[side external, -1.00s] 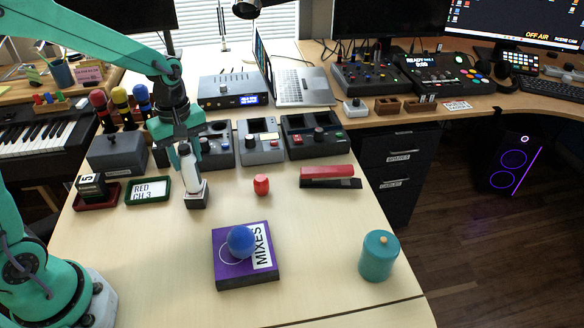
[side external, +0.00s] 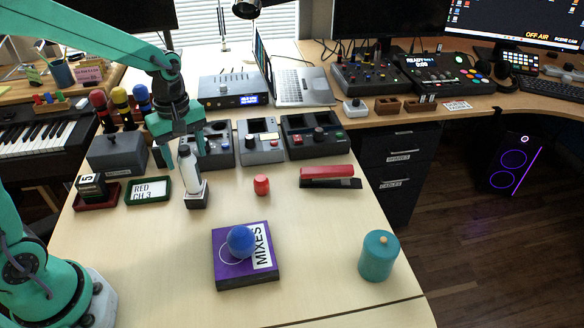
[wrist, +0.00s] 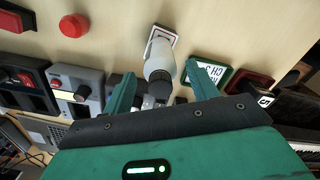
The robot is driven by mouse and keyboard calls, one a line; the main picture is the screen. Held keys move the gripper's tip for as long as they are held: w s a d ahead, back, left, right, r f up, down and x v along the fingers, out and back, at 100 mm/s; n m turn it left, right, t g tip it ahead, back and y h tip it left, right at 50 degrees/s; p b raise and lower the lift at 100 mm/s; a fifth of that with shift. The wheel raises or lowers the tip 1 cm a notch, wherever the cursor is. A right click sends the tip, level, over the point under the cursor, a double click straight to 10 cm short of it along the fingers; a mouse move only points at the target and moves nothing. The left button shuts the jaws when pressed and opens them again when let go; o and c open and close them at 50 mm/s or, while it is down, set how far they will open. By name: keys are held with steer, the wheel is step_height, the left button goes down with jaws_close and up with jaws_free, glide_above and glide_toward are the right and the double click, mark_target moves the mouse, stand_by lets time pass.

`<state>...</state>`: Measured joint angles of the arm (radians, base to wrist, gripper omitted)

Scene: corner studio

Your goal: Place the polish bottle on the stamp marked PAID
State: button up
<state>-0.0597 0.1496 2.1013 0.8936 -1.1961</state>
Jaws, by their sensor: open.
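The polish bottle (side external: 190,174), white with a dark cap, stands on a small dark block with a white top (side external: 197,199), which looks like a stamp. No PAID lettering can be read on it. In the side view the bottle looks slightly tilted. My gripper (side external: 184,158) is open around the bottle's upper part, with a finger to each side. In the wrist view the bottle (wrist: 160,62) shows between the spread fingers of my gripper (wrist: 160,72), with visible gaps, its base on the white block top (wrist: 165,37).
A red knob-like piece (side external: 261,185) and a red stapler (side external: 330,177) lie right. Grey consoles (side external: 259,142) stand behind. The purple MIXES box (side external: 246,262) is in front.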

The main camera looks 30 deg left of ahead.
step_height(320, 180, up, 11)
stand_by(0.5)
stand_by(0.5)
steer(key=s+d+m+t, duration=0.2)
steer(key=s+m+t, duration=0.3)
steer(key=s+m, duration=0.8)
steer(key=shift+s+r+m+t, duration=0.35)
steer(key=shift+r+m, duration=0.1)
steer(key=shift+m, duration=0.25)
